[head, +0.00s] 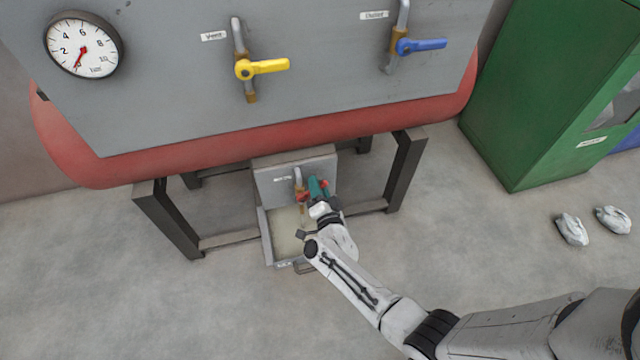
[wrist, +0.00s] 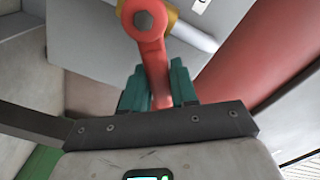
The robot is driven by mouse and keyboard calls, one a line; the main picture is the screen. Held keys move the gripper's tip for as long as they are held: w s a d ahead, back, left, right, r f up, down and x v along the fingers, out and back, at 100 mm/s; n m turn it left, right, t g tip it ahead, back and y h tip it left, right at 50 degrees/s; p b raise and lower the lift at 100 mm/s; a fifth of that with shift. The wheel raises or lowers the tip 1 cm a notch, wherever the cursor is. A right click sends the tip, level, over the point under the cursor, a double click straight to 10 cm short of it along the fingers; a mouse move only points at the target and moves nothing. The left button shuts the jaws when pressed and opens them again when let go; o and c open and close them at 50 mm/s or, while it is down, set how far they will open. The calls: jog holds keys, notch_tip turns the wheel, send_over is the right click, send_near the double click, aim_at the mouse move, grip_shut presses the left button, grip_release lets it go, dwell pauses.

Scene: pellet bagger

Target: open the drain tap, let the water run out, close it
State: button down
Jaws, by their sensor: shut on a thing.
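The drain tap is a small tap with a red lever (head: 303,197) on a grey panel under the red tank. In the wrist view the red lever (wrist: 153,62) runs from its pivot bolt down between my teal fingers, at an angle to the grey pipe (wrist: 190,32). My gripper (wrist: 158,90) is shut on the lever's end. In the head view my gripper (head: 318,188) is at the right of the tap, and my wrist hides part of it. Below it a grey tray (head: 266,236) holds something pale and murky. I cannot make out a running stream.
Above are a yellow lever (head: 264,68) marked Vent, a blue lever (head: 424,45) and a dial gauge (head: 84,46). A dark stand (head: 165,220) frames the tap. A green cabinet (head: 540,100) and two whitish lumps (head: 572,229) are at the right. Floor at front left is clear.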

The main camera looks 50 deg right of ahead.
jog(key=shift+w+a+r+n+p, duration=0.15)
jog(key=shift+a+r+n+p, duration=0.2)
jog(key=shift+n, duration=0.45)
jog(key=shift+f, duration=0.1)
jog(key=c, duration=1)
grip_release()
jog(key=shift+d, duration=0.1)
jog(key=shift+o, duration=0.2)
jog(key=shift+w, duration=0.1)
jog(key=shift+r, duration=0.2)
